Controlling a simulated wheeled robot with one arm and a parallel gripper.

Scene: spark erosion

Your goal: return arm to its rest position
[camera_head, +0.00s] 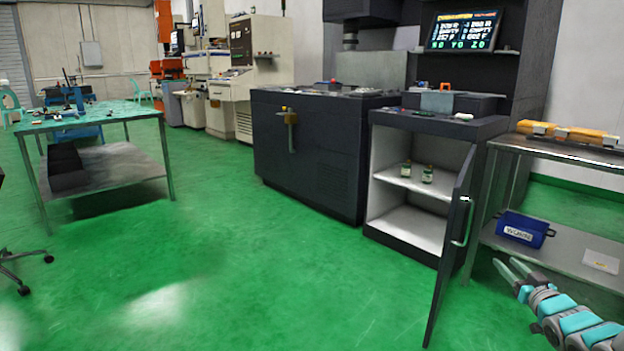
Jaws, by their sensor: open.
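My gripper (519,270) is at the lower right, with its two fingers apart and nothing between them. My arm comes in from the bottom right corner, in teal and grey. The gripper is in front of the steel side table and to the right of an open cabinet door (456,245). It appears apart from both, though the exact depth is hard to tell. The rest of my arm is cut off by the picture edge.
The dark cabinet (383,230) stands open with two small bottles (427,174) on its shelf. A green-topped table (85,116) stands at left. Green floor (230,260) is clear between.

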